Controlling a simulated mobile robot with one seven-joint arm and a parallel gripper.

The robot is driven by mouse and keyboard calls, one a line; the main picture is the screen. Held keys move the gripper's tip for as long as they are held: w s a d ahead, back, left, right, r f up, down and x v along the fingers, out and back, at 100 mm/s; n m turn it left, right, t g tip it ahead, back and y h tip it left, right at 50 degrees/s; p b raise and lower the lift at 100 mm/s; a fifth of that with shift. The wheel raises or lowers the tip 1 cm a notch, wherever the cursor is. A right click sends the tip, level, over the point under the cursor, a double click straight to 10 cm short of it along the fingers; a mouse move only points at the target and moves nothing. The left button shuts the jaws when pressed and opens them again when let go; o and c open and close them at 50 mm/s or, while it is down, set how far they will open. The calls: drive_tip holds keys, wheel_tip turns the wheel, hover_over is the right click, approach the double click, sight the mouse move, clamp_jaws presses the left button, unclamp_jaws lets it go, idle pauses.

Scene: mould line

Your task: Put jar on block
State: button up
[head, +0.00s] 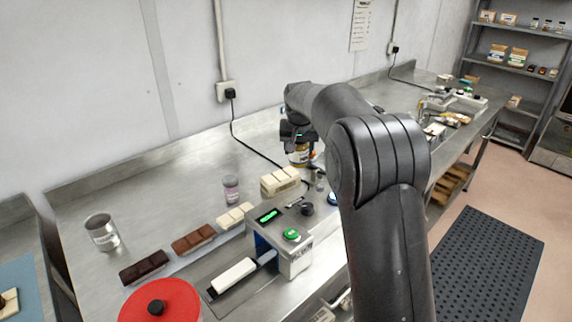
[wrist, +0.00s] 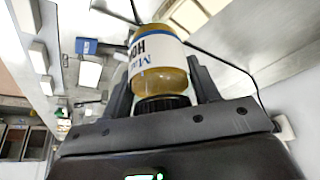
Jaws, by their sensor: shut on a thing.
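The jar (head: 299,156) has amber-yellow contents, a white label with a blue band and a black lid. It fills the middle of the wrist view (wrist: 160,72), lid toward my palm. My gripper (head: 297,138) is shut on it; in the wrist view the gripper's two fingers (wrist: 163,88) stand on either side of the jar. In the head view the jar hangs below the gripper, behind a pale cream ridged block (head: 279,182) on the steel bench. I cannot tell whether the jar's base touches the bench. The block's top looks bare.
A grey machine with a green button (head: 291,235) stands in front of the block. A lidded purple-grey jar (head: 231,189), a steel cup (head: 102,232), chocolate bars (head: 194,239) and a red lid (head: 160,302) lie to the left. A black cable runs behind.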

drive_tip(key=shift+w+a+f, duration=0.2)
drive_tip(key=shift+a+f, duration=0.4)
drive_tip(key=shift+f, duration=0.45)
drive_tip(key=shift+w+a+f, duration=0.2)
drive_tip(key=shift+a+f, duration=0.45)
drive_tip(key=shift+f, duration=0.4)
drive_tip(key=shift+w+a+f, duration=0.2)
drive_tip(key=shift+a+f, duration=0.4)
drive_tip(key=shift+f, duration=0.45)
drive_tip(key=shift+f, duration=0.2)
drive_tip(key=o, duration=1.1)
drive_tip(key=shift+o, duration=0.2)
drive_tip(key=v, duration=1.2)
drive_tip(key=shift+r, duration=0.25)
